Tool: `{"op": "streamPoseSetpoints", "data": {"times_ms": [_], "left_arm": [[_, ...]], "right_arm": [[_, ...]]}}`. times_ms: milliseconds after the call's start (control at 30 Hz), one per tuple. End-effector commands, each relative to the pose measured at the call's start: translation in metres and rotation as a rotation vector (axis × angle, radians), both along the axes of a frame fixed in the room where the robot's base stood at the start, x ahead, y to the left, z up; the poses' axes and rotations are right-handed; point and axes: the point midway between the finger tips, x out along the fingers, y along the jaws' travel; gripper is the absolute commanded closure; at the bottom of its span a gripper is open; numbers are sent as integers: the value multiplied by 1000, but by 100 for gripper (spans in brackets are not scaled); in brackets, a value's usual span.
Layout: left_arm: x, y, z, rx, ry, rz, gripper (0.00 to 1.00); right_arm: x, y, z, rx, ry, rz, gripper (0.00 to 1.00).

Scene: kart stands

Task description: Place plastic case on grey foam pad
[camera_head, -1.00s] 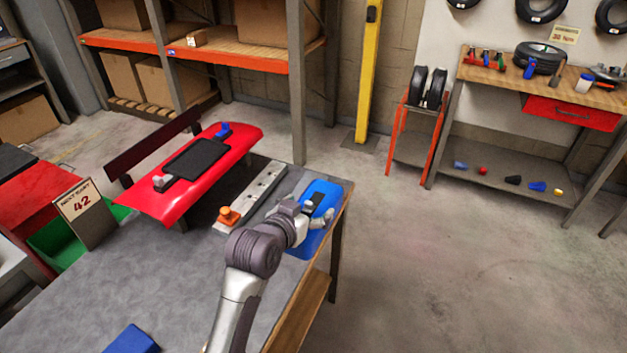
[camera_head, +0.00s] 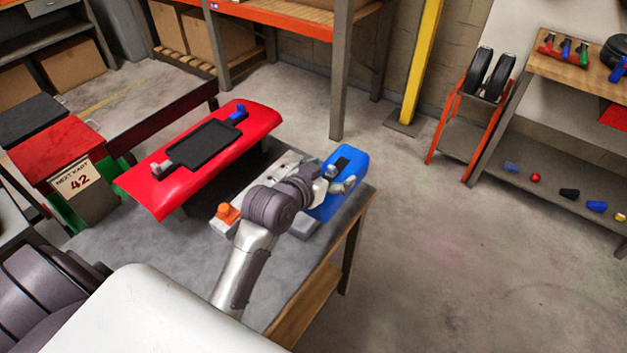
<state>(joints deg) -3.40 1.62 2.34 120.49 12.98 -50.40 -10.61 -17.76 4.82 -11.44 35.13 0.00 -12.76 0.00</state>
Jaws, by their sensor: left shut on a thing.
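The blue plastic case (camera_head: 346,158) is at the right end of the grey-topped table, with a dark strip on its upper face. My left gripper (camera_head: 336,182) is shut on the case at its near left side; the fingers partly cover it. I cannot tell for certain whether the case is clear of the table. A pale grey flat patch (camera_head: 304,230) shows just below the case near the table's edge; it may be the grey foam pad, mostly hidden by the case and my arm. My right gripper is out of view.
A red kart panel (camera_head: 156,197) with a black pad (camera_head: 205,145) lies left of my arm. An orange-topped piece (camera_head: 228,211) stands on a metal rail beside it. The floor right of the table is clear.

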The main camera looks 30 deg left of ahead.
Motion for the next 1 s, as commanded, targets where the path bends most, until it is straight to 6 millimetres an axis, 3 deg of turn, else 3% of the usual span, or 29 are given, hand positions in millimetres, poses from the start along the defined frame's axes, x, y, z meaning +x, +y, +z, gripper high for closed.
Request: {"op": "streamPoseSetpoints", "data": {"times_ms": [133,333,700,1000], "left_arm": [[10,33,-19,3,1,1,60],[17,57,-34,1,-3,-1,60],[18,60,-74,-1,-2,0,60],[18,60,-77,-1,-3,-1,60]], "right_arm": [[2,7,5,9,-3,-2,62],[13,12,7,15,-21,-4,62],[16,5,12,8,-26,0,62],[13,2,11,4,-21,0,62]]}}
